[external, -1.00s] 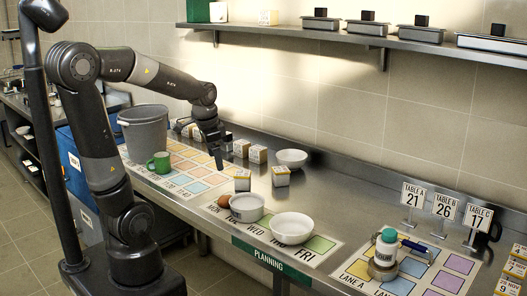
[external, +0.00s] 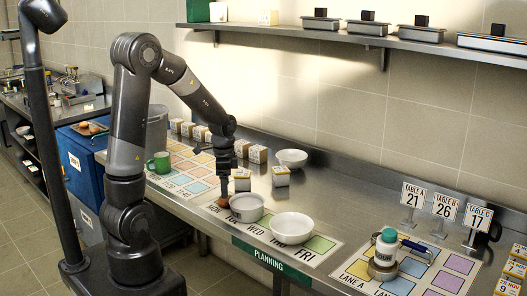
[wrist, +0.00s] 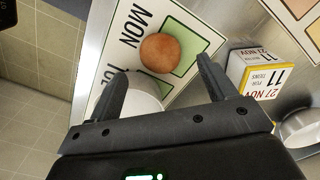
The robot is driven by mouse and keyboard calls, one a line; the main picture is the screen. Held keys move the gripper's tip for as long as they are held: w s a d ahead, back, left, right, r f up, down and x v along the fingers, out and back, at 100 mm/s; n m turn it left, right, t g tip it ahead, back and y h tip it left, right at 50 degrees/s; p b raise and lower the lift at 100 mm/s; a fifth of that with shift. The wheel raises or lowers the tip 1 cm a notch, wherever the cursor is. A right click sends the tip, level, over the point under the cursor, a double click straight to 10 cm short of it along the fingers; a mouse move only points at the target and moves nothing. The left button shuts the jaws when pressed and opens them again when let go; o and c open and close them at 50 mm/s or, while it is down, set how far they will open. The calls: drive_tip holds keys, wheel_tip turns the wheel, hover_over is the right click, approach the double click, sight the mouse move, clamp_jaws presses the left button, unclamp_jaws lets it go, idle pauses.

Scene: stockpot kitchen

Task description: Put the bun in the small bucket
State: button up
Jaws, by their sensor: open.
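My gripper (external: 227,193) is open and points down just above the bun, holding nothing. In the wrist view the bun lies beyond the gap between my fingers (wrist: 164,80). A small round light-grey container (external: 246,209) stands right of the bun, on the strip; my gripper partly hides it in the wrist view (wrist: 146,88). A larger grey bucket (external: 157,122) stands farther back, partly behind my arm.
A small dated box (external: 242,184) stands close behind the bun. A white bowl (external: 291,227) sits right of the small container. A green mug (external: 159,162) stands to the left, on the time chart. Several boxes and another white bowl (external: 291,158) stand along the back.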

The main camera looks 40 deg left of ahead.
sight(226, 202)
drive_tip(key=f, duration=0.5)
drive_tip(key=shift+s+a+f, duration=0.1)
drive_tip(key=shift+s+a, duration=0.1)
drive_tip(key=shift+a, duration=0.05)
drive_tip(key=c, duration=1.1)
drive_tip(key=shift+c, duration=0.2)
